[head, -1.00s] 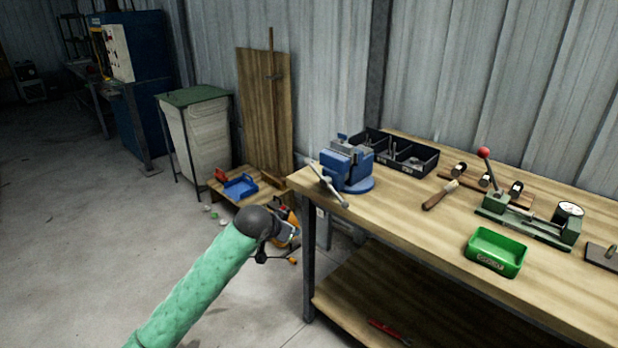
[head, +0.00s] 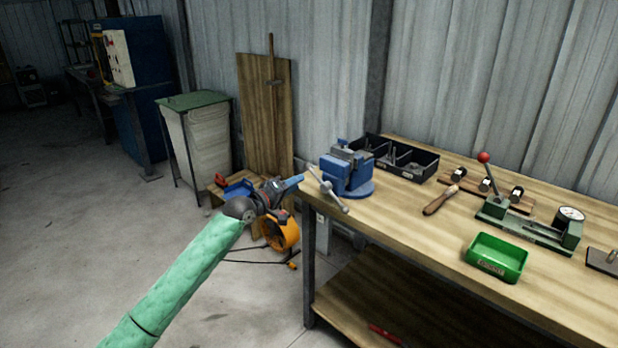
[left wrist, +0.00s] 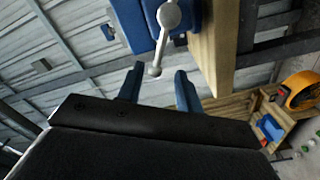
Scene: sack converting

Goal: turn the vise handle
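The blue vise (head: 345,175) is mounted at the left corner of the wooden workbench. Its silver handle (head: 329,189) is a slanted bar on the vise's left face, with a ball at the end. My left gripper (head: 296,181) is just left of the handle, fingers pointing at it. In the left wrist view the two blue fingers (left wrist: 159,78) are apart, and the handle's ball end (left wrist: 155,71) shows between their tips. I cannot tell whether either finger touches it. The vise body (left wrist: 131,30) is beyond. My right gripper is not in view.
The workbench (head: 400,222) holds a black divided bin (head: 408,168), a wood-handled tool (head: 440,200), a green press (head: 528,222) and a green tray (head: 497,257). An orange reel (head: 281,232) is on the floor below my left gripper.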

